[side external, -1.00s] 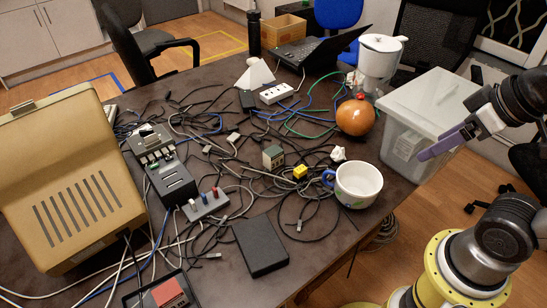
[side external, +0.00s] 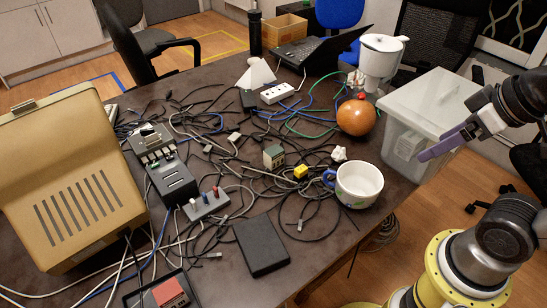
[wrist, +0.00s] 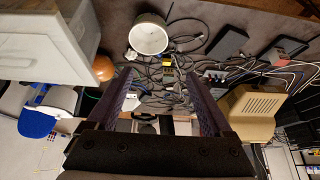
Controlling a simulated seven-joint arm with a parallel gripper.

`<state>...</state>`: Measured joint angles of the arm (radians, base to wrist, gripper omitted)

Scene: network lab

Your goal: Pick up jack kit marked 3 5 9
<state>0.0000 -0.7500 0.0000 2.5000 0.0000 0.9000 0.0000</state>
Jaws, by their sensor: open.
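No marking 3 5 9 can be read in either view, so I cannot tell which item is the jack kit. A small grey-green box (side external: 273,157) stands among cables mid-table. A grey block with white, red and blue plugs (side external: 206,206) lies nearer the front left. A red-topped box (side external: 170,293) sits in a black tray at the front edge.
Tangled cables cover the table's middle. A white cup (side external: 359,184), yellow cube (side external: 301,171), orange ball (side external: 356,117) and lidded plastic bin (side external: 405,145) stand on my side. A flat black box (side external: 261,246) lies in front; a beige case (side external: 75,195) fills the left.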

